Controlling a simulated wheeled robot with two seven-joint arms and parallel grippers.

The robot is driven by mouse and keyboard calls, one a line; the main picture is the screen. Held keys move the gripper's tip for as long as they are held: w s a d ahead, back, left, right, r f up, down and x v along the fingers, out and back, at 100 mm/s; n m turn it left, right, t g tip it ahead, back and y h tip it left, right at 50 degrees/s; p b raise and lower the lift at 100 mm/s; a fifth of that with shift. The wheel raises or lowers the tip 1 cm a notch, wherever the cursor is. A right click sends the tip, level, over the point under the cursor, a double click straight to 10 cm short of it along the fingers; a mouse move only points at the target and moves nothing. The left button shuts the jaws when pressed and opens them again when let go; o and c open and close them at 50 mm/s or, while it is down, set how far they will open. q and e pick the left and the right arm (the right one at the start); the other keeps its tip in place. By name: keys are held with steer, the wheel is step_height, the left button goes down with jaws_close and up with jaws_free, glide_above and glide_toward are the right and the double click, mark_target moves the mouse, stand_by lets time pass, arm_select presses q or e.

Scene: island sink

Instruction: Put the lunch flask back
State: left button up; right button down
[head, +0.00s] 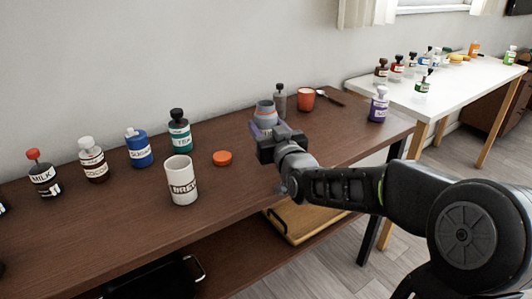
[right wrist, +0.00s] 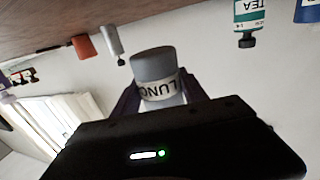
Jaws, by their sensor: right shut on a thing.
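The lunch flask (head: 265,107) is a small grey-blue container with a pale label band. In the right wrist view the flask (right wrist: 155,68) appears upside down, with part of the word LUNCH readable. My right gripper (head: 267,132) is shut on it, a finger at each side, over the right part of the brown table. In the right wrist view the flask's base appears against the wall, clear of the tabletop; the exact gap cannot be told. My left gripper is not in view.
On the brown table (head: 110,232) stand a white BREW mug (head: 182,182), an orange disc (head: 222,158), a grey bottle (head: 280,100), a red cup (head: 306,99) and a purple bottle (head: 378,106). Several labelled bottles line the back left, including a teal TEA bottle (head: 179,132). The front middle is clear.

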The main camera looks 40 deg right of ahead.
steer(key=shift+f, duration=1.25)
steer(key=shift+f+b, duration=0.5)
steer(key=shift+f, duration=1.35)
steer(key=shift+f, duration=0.15)
steer(key=c, duration=0.6)
jaws_free()
